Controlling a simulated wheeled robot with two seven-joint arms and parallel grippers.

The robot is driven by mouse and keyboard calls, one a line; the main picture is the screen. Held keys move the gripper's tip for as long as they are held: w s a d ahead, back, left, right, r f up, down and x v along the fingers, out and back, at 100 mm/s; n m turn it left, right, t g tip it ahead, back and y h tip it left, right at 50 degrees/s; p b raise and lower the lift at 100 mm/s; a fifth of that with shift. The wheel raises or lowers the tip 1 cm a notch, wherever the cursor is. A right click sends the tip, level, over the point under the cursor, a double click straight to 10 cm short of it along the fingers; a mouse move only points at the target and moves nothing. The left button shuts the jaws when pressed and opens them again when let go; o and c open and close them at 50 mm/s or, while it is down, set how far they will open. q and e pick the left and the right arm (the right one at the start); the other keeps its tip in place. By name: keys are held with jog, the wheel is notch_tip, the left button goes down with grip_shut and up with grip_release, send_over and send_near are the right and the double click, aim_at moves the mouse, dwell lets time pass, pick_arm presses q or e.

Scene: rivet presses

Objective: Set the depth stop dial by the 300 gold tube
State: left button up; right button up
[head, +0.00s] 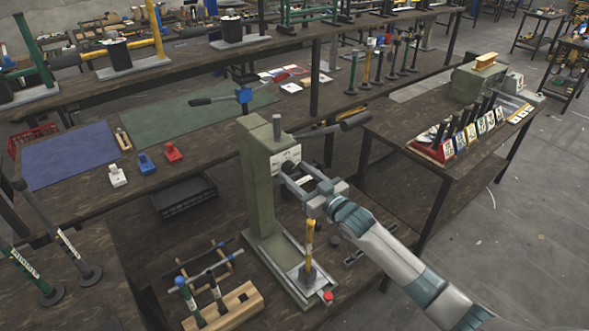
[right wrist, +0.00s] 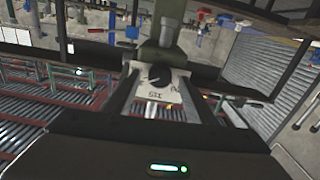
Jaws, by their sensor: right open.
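A green rivet press (head: 257,185) stands on the near bench, with a pale dial plate (head: 287,158) on its front. A gold tube (head: 310,238) stands upright at the press base, below the press head. My right gripper (head: 299,184) is open in front of the press, just below the dial plate. In the right wrist view, the dark depth stop dial (right wrist: 159,75) on its pale plate lies between the spread fingers, and I cannot tell contact. The marks on the plate are too small to read surely. My left gripper is not in view.
A wooden block (head: 232,306) with tubes stands left of the press. A red button (head: 328,297) is at the base's front corner. A rack of cards (head: 470,133) stands on the right bench.

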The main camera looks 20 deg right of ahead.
jog(key=shift+w+a, duration=0.25)
jog(key=shift+w, duration=0.4)
jog(key=c, duration=1.1)
